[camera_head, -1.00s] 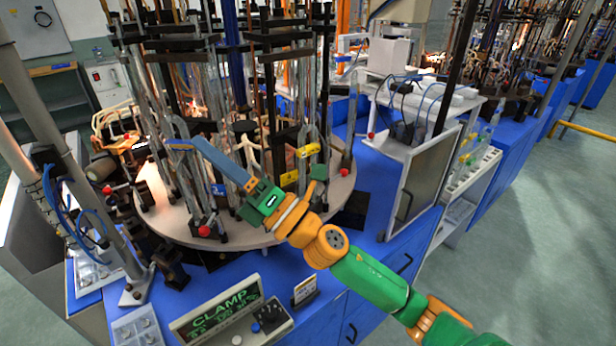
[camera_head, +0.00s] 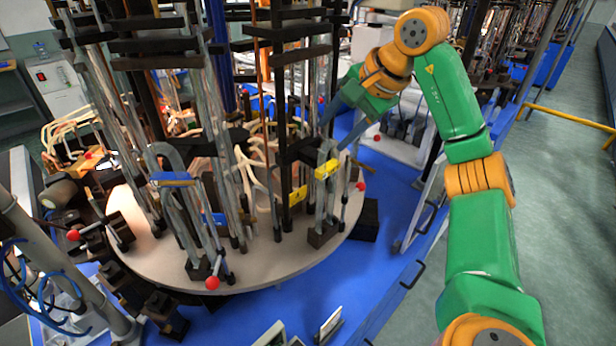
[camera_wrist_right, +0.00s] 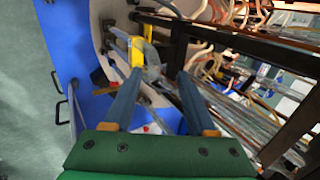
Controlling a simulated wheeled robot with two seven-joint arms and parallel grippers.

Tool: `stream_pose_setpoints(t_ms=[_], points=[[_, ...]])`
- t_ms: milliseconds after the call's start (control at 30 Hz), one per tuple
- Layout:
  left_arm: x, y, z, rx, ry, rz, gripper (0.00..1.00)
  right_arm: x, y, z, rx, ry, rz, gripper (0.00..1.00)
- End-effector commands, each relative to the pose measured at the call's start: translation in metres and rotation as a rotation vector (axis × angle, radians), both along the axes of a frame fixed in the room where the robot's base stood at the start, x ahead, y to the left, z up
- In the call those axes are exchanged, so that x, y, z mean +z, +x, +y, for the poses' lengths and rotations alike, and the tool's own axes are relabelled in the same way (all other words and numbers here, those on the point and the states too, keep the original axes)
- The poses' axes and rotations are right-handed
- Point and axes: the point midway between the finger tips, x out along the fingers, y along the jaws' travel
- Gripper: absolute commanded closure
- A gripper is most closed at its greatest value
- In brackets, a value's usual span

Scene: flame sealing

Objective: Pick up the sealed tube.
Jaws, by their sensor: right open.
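A clear glass tube (camera_head: 325,205) with a bent upper end stands at the right of the round turntable (camera_head: 265,262), with a yellow clip (camera_head: 327,169) on it. I cannot tell for certain whether it is the sealed one. My right gripper (camera_head: 334,133) is open, its blue fingers pointing down and left just above and behind the clip. In the right wrist view, the bent glass tube (camera_wrist_right: 153,66) and yellow clip (camera_wrist_right: 137,50) show between and just beyond the open fingertips (camera_wrist_right: 160,74). I see nothing held. My left gripper is not in view.
Dark posts and tall glass tubes crowd the turntable left of my gripper. Another bent tube (camera_head: 165,152) with a blue clip (camera_head: 172,179) stands at the front left. A red ball knob (camera_head: 361,187) is close by. The blue bench top (camera_head: 395,200) to the right is mostly clear.

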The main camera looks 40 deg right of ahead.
Motion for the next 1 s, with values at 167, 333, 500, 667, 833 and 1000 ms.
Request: stream_pose_setpoints(t_ms=[167, 333, 500, 667, 833, 1000], points=[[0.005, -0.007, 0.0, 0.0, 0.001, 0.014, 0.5, -0.025, 0.02, 0.004, 0.002, 0.001, 0.005, 0.43], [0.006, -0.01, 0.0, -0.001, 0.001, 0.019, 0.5, -0.047, 0.035, 0.006, 0.002, 0.001, 0.0, 0.43], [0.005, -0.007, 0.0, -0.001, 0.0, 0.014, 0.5, -0.049, 0.036, 0.006, 0.003, 0.001, -0.003, 0.43], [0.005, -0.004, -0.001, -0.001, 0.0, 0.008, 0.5, -0.048, 0.036, 0.006, 0.003, 0.002, -0.003, 0.73], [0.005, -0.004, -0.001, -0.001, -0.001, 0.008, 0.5, -0.048, 0.036, 0.006, 0.003, 0.002, -0.003, 1.0], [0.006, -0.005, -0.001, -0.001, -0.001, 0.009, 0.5, -0.048, 0.036, 0.006, 0.003, 0.002, -0.003, 1.0]])
